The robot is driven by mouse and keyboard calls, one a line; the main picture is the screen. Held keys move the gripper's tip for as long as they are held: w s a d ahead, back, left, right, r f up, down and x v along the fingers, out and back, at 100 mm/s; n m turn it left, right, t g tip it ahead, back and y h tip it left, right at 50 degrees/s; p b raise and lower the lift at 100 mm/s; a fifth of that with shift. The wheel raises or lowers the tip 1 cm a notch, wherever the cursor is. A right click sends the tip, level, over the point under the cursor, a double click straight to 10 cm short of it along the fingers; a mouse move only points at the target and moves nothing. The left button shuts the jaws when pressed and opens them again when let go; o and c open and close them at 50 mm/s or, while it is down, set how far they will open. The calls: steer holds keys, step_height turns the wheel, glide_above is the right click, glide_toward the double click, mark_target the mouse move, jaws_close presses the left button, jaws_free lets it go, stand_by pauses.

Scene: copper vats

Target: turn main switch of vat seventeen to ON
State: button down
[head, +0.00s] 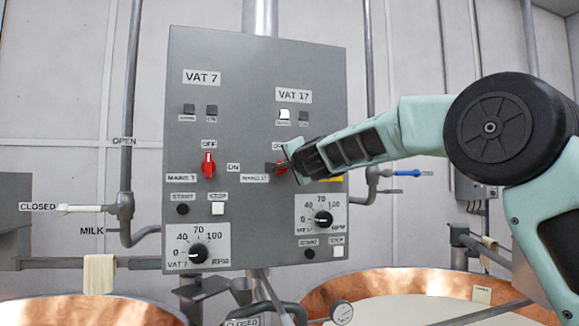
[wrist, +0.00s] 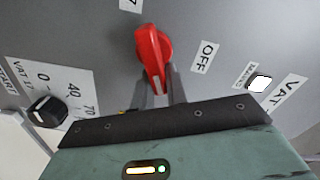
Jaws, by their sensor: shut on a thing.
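The grey panel (head: 255,75) carries the VAT 17 label (head: 293,95) on its right half. The red main switch of vat seventeen (wrist: 153,48) is below its OFF label in the head view, mostly behind my gripper (head: 281,168). In the wrist view my gripper (wrist: 158,92) is shut on the switch's narrow end. That end points down between the fingers, not at the OFF label (wrist: 204,57). The vat seventeen ON label is hidden. A lamp under VAT 17 (head: 285,113) shows bright white, also in the wrist view (wrist: 260,82).
Vat 7's red switch (head: 208,164) stands upright toward its OFF label on the left. The vat seventeen dial (head: 323,219) sits below my gripper. Pipes flank the panel, with a blue-handled valve (head: 407,173) at right. Copper vats (head: 400,285) stand below.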

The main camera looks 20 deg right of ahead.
steer(key=m+b, duration=0.1)
steer(key=m, duration=0.1)
steer(key=f+m, duration=0.1)
steer(key=m, duration=0.1)
steer(key=shift+d+f+m+b, duration=0.15)
steer(key=shift+f+m+b, duration=0.05)
steer(key=shift+m+b, duration=0.2)
stand_by(0.4)
steer(key=c, duration=1.4)
jaws_free()
steer(key=s+b, duration=0.4)
steer(key=s, duration=1.3)
steer(key=shift+s, duration=0.2)
